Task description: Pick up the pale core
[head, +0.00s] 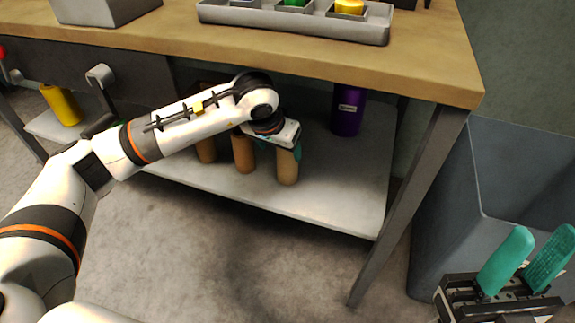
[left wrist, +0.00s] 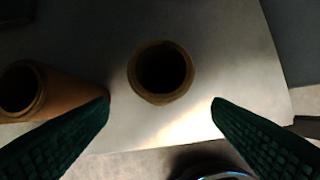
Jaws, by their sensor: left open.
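The pale core (head: 288,168) is an upright tan tube at the right end of a short row on the lower shelf. My left gripper (head: 281,148) is open above it, fingers pointing down. In the left wrist view the pale core's round rim (left wrist: 160,99) lies between and just beyond the two green fingertips, with a gap on each side; neither finger touches it. Its hollow looks dark. A browner core (left wrist: 62,92) stands left of it, close to the left fingertip. My right gripper (head: 545,245) is open and empty at the lower right.
More brown cores (head: 243,155) stand left of the pale one on the shelf (head: 340,205). A purple cylinder (head: 348,112) stands behind to the right. The tabletop edge (head: 400,85) overhangs the shelf. A table leg (head: 410,200) and a grey bin (head: 450,205) are to the right.

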